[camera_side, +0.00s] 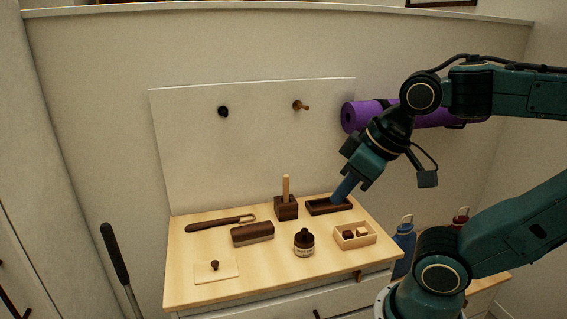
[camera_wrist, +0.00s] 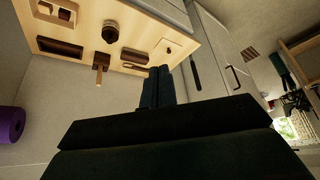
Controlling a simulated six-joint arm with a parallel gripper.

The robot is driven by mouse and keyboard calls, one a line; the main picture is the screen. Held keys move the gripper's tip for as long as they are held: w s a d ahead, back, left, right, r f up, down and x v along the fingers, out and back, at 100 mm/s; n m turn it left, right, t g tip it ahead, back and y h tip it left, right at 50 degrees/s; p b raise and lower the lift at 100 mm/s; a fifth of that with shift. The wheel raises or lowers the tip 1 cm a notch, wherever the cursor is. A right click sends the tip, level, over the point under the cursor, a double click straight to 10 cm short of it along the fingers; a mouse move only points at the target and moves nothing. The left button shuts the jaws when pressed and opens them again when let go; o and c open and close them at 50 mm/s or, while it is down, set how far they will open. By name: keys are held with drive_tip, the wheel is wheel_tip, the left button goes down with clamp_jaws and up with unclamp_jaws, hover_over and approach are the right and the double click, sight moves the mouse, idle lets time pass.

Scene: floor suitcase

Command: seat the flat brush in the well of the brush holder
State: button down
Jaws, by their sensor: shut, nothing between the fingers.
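The flat brush (camera_side: 252,234), a dark wooden block with a paler underside, lies on the light wooden top, left of centre. It also shows in the wrist view (camera_wrist: 134,55). A shallow dark tray with a recess (camera_side: 318,208), which looks like the brush holder, lies at the back right; its well looks empty. It is at the left in the wrist view (camera_wrist: 60,47). My gripper (camera_side: 340,198) is shut and empty. Its fingertips overlap the tray in the side view, but in the wrist view (camera_wrist: 158,72) they are well apart from both tray and brush.
A dark block with an upright wooden peg (camera_side: 286,208) stands just left of the tray. A jar (camera_side: 304,243), a small box with cubes (camera_side: 345,241), a shoehorn-like tool (camera_side: 220,223) and a knobbed plate (camera_side: 215,271) lie around. A pegged white panel (camera_side: 255,140) rises behind.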

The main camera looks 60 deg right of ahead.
idle(0.4)
drive_tip(key=c, duration=0.7)
unclamp_jaws()
drive_tip(key=shift+w, duration=0.1)
drive_tip(key=m+g+y, duration=0.1)
drive_tip(key=m+g, duration=0.3)
drive_tip(key=m, duration=2.2)
hover_over(252, 228)
drive_tip(key=shift+s+d+f, duration=0.1)
drive_tip(key=shift+d+f, duration=0.05)
drive_tip(key=shift+f, duration=3.9)
drive_tip(key=shift+s+d+f, duration=0.1)
drive_tip(key=shift+f, duration=4)
drive_tip(key=shift+s+d+f, duration=0.1)
drive_tip(key=shift+d+f, duration=0.05)
drive_tip(key=shift+f, duration=3.9)
